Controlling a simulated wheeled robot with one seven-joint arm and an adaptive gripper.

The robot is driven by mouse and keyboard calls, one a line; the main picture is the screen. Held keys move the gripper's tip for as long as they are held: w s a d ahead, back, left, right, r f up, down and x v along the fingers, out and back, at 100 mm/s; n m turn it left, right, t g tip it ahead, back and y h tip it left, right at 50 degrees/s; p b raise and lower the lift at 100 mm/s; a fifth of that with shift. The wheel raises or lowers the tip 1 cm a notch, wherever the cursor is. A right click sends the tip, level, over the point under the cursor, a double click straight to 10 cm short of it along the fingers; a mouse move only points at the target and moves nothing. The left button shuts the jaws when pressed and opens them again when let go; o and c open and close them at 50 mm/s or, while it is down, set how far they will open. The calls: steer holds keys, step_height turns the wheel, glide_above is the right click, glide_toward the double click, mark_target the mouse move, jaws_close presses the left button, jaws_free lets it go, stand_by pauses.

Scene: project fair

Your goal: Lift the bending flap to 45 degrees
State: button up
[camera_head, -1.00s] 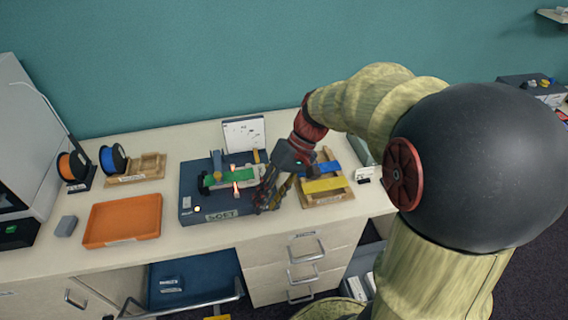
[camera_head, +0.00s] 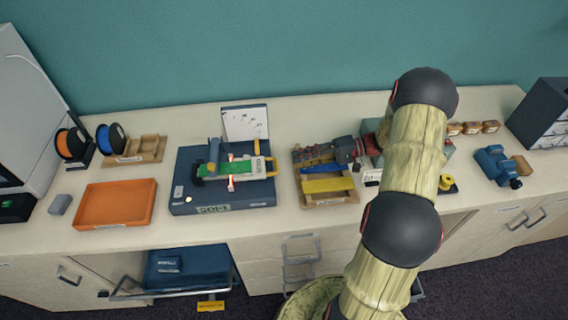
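The bending machine (camera_head: 184,185) is a dark blue box on the worktop, left of centre. On its top lie a green sheet (camera_head: 236,170), a pale plate with red marks beneath it, and a yellow bracket-like handle (camera_head: 263,168) at the right. Which part is the flap, and its angle, are too small to tell. My gripper (camera_head: 308,155) is right of the machine, apart from it, above the back of a wooden tray (camera_head: 330,203). Its fingers point left. Their opening is too small to make out.
The tray holds a blue strip (camera_head: 320,168) and a yellow strip (camera_head: 327,185). A white instruction board (camera_head: 244,122) stands behind the machine. An orange tray (camera_head: 115,203) lies left. A blue clamp-like tool (camera_head: 493,165) lies far right. Worktop front of the machine is narrow.

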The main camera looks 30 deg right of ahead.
steer(key=b+x, duration=0.1)
steer(key=x, duration=0.5)
steer(key=shift+w+a+f, duration=0.1)
steer(key=shift+a, duration=0.25)
steer(key=shift+c, duration=0.8)
jaws_close()
